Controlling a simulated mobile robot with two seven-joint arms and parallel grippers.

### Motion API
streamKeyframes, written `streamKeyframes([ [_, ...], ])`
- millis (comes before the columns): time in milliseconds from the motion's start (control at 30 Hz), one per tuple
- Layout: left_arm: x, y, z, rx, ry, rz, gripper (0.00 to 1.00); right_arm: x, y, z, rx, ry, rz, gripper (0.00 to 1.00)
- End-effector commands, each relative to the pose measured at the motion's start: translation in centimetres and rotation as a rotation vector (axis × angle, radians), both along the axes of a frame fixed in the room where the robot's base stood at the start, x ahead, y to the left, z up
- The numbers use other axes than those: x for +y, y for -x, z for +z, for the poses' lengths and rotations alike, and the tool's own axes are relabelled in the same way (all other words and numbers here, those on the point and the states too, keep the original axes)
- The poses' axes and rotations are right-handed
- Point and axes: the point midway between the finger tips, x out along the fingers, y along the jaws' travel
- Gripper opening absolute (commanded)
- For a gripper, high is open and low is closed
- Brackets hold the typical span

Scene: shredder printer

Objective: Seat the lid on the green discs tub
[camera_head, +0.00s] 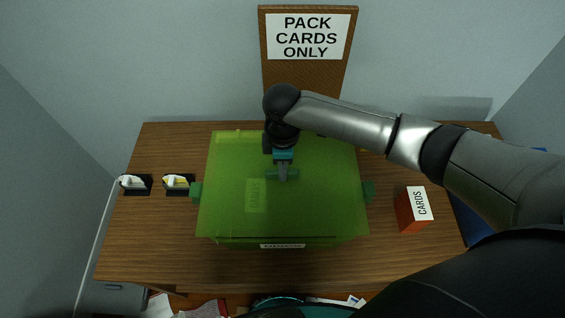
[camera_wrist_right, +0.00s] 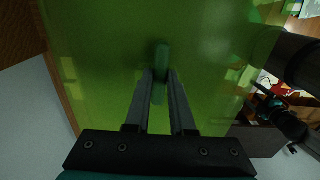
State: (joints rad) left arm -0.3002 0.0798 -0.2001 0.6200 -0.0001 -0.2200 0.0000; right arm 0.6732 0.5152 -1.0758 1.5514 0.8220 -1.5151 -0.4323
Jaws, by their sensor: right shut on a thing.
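A translucent green lid (camera_head: 235,200) lies over the green discs tub (camera_head: 340,241) in the middle of the wooden table. My right gripper (camera_head: 283,176) is shut on the lid's handle, and the wrist view shows the two fingers (camera_wrist_right: 160,88) on the green handle (camera_wrist_right: 161,60). Whether the lid touches the tub's rim all round cannot be told. My left gripper is not in view.
A red box labelled CARDS (camera_head: 411,211) stands on the table to the right. Two small black holders with pale tops (camera_head: 135,184) (camera_head: 178,184) sit at the left. A PACK CARDS ONLY sign (camera_head: 308,38) stands at the back. The table's front left (camera_head: 140,255) is clear.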

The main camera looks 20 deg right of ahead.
Motion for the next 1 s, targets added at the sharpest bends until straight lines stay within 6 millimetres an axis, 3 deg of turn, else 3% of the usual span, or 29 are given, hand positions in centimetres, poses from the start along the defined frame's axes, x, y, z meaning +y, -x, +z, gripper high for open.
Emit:
streamKeyframes([
  [400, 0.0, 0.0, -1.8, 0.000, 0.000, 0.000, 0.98, 0.0, 0.0, -4.1, 0.000, 0.000, 0.000, 0.00],
  [1000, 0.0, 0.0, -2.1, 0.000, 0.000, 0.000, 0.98, 0.0, 0.0, -4.7, -0.001, 0.000, 0.000, 0.00],
])
